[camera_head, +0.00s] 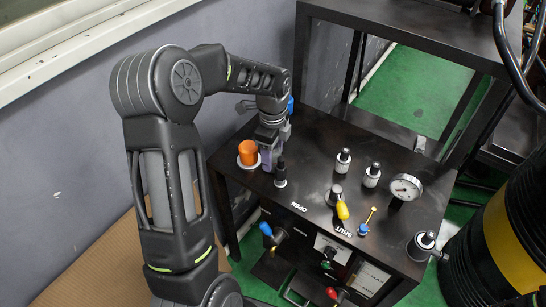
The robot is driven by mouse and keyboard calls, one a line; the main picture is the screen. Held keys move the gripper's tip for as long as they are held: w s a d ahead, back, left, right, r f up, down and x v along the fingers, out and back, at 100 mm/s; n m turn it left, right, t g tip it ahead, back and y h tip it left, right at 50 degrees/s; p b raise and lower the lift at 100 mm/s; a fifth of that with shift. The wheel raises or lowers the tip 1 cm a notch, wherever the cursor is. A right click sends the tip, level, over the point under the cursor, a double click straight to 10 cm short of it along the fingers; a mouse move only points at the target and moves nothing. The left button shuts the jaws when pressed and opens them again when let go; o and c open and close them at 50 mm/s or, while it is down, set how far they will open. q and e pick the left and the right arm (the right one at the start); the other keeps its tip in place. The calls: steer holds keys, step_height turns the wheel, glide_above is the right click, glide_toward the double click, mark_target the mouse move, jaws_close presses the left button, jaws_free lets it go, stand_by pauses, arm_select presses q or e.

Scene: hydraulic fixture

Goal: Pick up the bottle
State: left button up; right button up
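My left gripper (270,150) reaches down over the left end of a black fixture table (315,150), fingers pointing down. It is small and partly hidden by its own wrist, so I cannot tell whether its fingers are open or shut on something. No clearly recognisable bottle shows. An orange cylinder (247,152) on a white round base stands upright just left of the gripper. A small blue object (291,106) shows behind the gripper and is mostly hidden. My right gripper is out of view.
A black-and-silver fitting (280,174) stands just right of the gripper. Two similar fittings (343,160) (373,174), a yellow-handled lever (341,208) and a gauge (405,187) stand farther right. A black-and-yellow drum (510,235) is at right; a wall (60,150) is at left.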

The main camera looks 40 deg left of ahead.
arm_select(q)
steer(key=c, duration=1.1)
steer(key=shift+c, duration=0.2)
steer(key=shift+r, duration=0.1)
step_height(320, 180, up, 10)
steer(key=shift+f, duration=0.1)
stand_by(0.6)
